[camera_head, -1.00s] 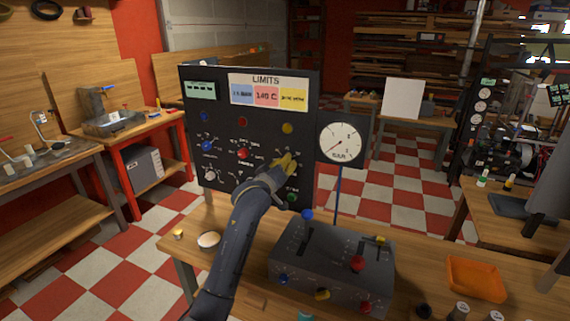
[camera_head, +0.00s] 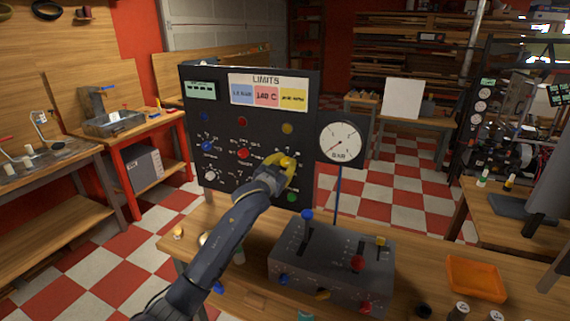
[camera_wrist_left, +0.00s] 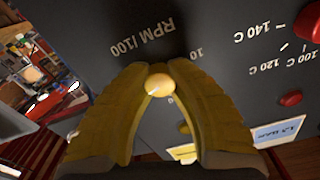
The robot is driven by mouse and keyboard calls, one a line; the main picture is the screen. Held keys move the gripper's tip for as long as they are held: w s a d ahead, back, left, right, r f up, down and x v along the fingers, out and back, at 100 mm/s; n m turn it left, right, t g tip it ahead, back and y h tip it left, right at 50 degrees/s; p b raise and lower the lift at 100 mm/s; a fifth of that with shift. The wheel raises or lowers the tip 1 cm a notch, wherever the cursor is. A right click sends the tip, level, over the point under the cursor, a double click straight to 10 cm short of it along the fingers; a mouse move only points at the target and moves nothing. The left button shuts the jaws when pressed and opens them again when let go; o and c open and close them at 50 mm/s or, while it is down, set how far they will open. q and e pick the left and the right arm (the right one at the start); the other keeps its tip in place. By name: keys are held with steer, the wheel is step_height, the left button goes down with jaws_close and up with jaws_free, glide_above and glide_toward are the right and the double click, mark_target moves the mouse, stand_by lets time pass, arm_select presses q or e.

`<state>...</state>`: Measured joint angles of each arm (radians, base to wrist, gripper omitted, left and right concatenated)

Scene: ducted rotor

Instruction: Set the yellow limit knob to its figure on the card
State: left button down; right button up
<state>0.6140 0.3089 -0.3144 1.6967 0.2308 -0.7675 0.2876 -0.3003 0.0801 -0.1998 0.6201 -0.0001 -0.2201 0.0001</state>
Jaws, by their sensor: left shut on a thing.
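My left gripper (camera_head: 281,167) has yellow fingers and reaches to the right part of the dark panel (camera_head: 225,105). It is shut on the yellow limit knob (camera_wrist_left: 160,86), whose round cap shows between the fingertips in the left wrist view. The fingers hide most of the knob and its pointer. Upside-down lettering "RPM/100" and a "10" show beside it in the wrist view. The LIMITS card (camera_head: 267,80) at the panel's top has blue, pink and yellow fields. The figure on the yellow field (camera_head: 292,97) is too small to read surely. My right gripper is out of view.
A blue knob (camera_head: 208,146) and a red knob (camera_head: 243,153) sit left of my gripper. A round gauge (camera_head: 340,142) stands at the panel's right. A grey control box (camera_head: 335,275) with levers is on the bench below, beside an orange tray (camera_head: 475,278).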

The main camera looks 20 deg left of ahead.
arm_select(q)
steer(key=m, duration=0.4)
steer(key=shift+f+m, duration=0.15)
steer(key=shift+m, duration=0.25)
stand_by(0.4)
steer(key=c, duration=1.1)
jaws_free()
steer(key=shift+o, duration=0.2)
steer(key=shift+s, duration=0.15)
steer(key=s+a, duration=0.1)
steer(key=s, duration=1)
steer(key=shift+s+a, duration=0.25)
steer(key=shift+s, duration=0.1)
steer(key=shift+a, duration=0.1)
